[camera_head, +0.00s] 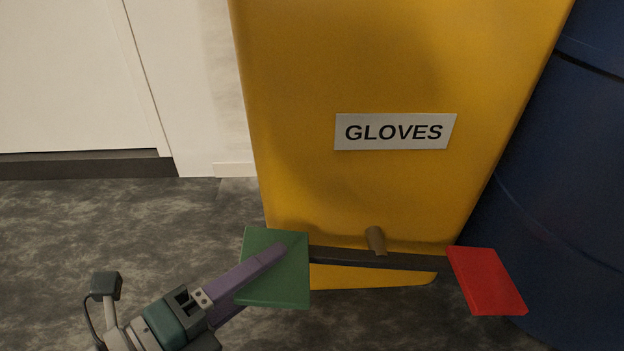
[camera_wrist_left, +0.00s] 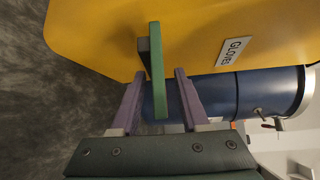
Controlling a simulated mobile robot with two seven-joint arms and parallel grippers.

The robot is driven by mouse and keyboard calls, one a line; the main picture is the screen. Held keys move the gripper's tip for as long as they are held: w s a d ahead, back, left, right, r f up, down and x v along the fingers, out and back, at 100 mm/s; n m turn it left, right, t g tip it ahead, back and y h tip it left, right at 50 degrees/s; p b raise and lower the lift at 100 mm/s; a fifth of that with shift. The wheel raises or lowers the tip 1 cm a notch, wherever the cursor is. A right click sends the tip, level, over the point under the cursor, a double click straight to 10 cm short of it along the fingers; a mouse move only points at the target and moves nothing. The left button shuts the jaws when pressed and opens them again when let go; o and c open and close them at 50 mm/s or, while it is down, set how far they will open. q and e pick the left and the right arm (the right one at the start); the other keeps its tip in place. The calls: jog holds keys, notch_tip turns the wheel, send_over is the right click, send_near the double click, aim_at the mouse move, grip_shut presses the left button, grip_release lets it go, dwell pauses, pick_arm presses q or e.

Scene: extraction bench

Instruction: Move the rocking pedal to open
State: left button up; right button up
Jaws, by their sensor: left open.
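The rocking pedal is a dark crossbar (camera_head: 365,258) on a brown pivot (camera_head: 375,240), low on the front of the yellow bin. A green plate (camera_head: 290,288) is on its left end and a red plate (camera_head: 487,280) on its right end. In the picture the bar slopes down slightly towards the red end. My left gripper (camera_head: 268,263) is at the green plate, one purple finger over its top face, the other partly hidden below. In the left wrist view the green plate (camera_wrist_left: 157,50) stands between the open fingers (camera_wrist_left: 160,74); contact cannot be told. My right gripper is not in view.
The yellow bin (camera_head: 370,60) carries a GLOVES label (camera_head: 395,132). A blue drum (camera_head: 570,170) stands close on the right, behind the red plate. A white wall or cabinet (camera_head: 70,70) is at the back left. The grey floor (camera_head: 130,220) is clear on the left.

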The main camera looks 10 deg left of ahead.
pick_arm(q)
jog(key=shift+w+d, duration=0.15)
jog(key=shift+w, duration=0.05)
grip_shut()
dwell(0.3)
dwell(1.1)
